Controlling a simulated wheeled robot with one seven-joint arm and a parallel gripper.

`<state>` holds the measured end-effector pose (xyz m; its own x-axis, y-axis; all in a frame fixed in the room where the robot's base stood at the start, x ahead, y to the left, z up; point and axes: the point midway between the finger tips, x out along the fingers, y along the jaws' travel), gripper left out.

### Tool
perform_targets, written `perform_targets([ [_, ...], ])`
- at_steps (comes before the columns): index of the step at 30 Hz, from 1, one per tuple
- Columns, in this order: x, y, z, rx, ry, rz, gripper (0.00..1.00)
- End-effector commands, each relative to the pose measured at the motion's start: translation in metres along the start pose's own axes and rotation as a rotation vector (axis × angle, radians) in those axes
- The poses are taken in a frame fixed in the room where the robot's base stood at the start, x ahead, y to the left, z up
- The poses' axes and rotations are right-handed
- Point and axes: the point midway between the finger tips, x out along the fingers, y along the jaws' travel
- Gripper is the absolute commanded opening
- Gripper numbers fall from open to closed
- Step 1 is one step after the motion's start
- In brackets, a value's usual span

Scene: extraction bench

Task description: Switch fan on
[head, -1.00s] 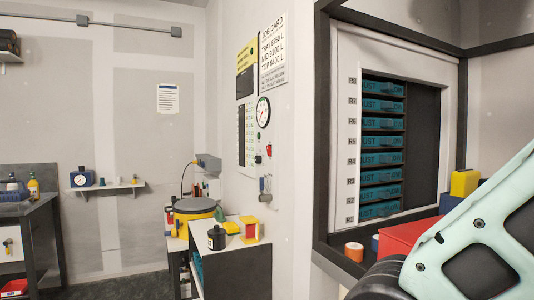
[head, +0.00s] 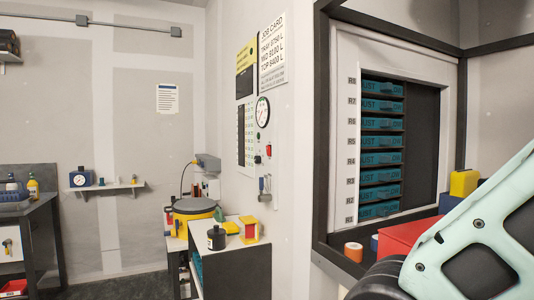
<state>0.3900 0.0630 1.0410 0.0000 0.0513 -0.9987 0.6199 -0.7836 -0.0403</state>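No fan can be made out for certain in the head view. On the white wall panel, a small red control (head: 269,150) sits just below a round white gauge (head: 262,112). Below it is a grey lever-like fitting (head: 265,188). These are too small to tell whether either is the fan switch or how it is set. My gripper is out of view. Only a pale green and black part of my arm shows at the lower right, well apart from these controls.
A low cabinet (head: 238,262) stands below the panel, with a black bottle (head: 216,238) and yellow items on top. At right, a framed recess holds several teal trays (head: 382,160). A red box (head: 408,236) and orange-white roll (head: 353,251) sit on its ledge.

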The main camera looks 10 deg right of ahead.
Motion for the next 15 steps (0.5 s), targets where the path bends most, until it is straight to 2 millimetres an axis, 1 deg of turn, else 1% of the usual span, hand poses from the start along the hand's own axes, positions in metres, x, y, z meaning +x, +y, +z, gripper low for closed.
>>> perform_targets([
  [1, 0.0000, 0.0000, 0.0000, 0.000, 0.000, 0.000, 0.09],
  [2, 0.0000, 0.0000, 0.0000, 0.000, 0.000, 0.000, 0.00],
  [15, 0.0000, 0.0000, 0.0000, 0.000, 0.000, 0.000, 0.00],
])
